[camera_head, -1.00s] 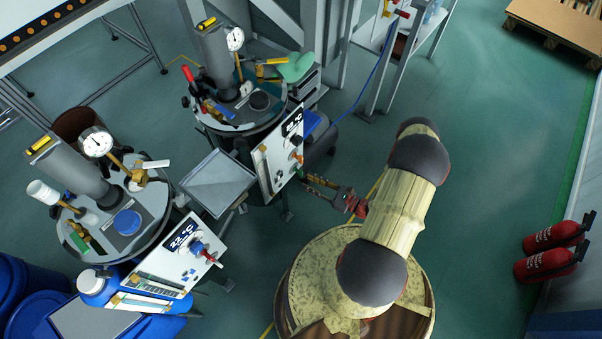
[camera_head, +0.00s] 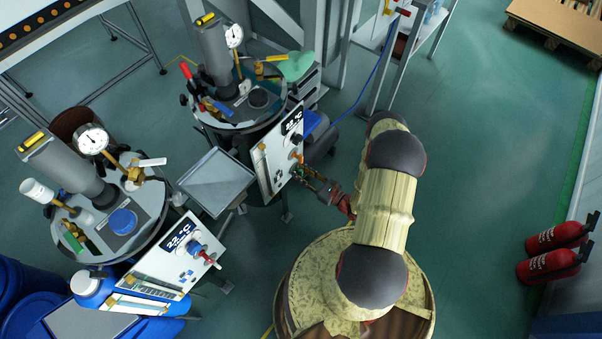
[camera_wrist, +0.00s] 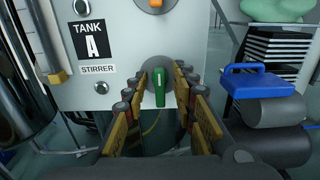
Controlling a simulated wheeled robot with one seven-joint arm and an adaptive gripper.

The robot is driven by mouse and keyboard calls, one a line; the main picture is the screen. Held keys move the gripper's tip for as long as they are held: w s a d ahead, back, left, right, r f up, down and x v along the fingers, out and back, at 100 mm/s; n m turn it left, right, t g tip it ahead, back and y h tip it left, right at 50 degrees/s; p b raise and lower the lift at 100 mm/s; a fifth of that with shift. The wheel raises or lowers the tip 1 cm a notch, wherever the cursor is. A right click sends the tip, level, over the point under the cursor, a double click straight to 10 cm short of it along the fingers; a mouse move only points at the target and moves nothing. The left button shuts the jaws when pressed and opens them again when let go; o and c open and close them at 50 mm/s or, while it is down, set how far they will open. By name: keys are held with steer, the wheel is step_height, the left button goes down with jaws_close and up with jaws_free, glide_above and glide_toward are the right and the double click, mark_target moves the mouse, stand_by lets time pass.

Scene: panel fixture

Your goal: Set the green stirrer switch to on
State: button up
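The green stirrer switch (camera_wrist: 158,88) shows in the wrist view low on a white panel (camera_wrist: 120,75). It has a dark round base, and its green handle hangs about straight down. The label "TANK A" and the word "STIRRER" are to its left. My gripper (camera_wrist: 161,84) is open, with one finger on each side of the handle. Whether either finger touches it I cannot tell. In the head view my gripper (camera_head: 314,182) is at the right side of the panel (camera_head: 277,155), and the green switch is too small to make out clearly there.
An orange knob (camera_wrist: 155,5) sits above the switch. A blue-topped dark cylindrical unit (camera_wrist: 262,90) stands to the right. In the head view a metal tray (camera_head: 217,182) and a second panel (camera_head: 175,255) lie to the left.

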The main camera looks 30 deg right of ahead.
steer(key=shift+w, duration=0.1)
steer(key=shift+c, duration=1.1)
steer(key=c, duration=0.4)
jaws_close()
